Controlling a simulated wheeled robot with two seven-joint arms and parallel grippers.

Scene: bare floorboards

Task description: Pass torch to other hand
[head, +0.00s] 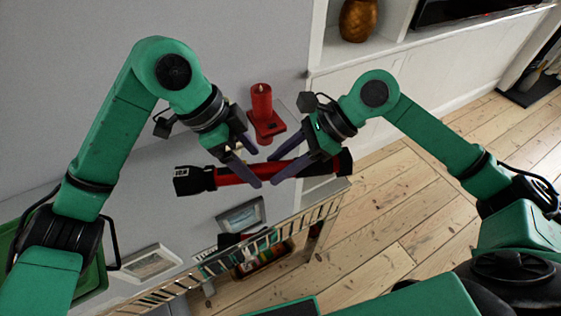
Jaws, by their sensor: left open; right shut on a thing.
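The torch (234,174) is red with black ends and is held level in mid-air, its wide black head (190,180) to the left. My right gripper (275,169) is shut on the torch's right part, near the black end (346,161). My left gripper (254,166) is open, with its fingers at the torch's middle, close to the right gripper's fingertips. One left finger overlaps the torch in the picture; whether it touches is not clear.
A red candle (261,101) on a red holder stands just behind the grippers. Below is a slatted metal rack (320,210) with a basket of small items (262,262). Picture frames (241,215) lie nearby. A golden vase (358,20) sits in a white shelf. Floorboards at right are clear.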

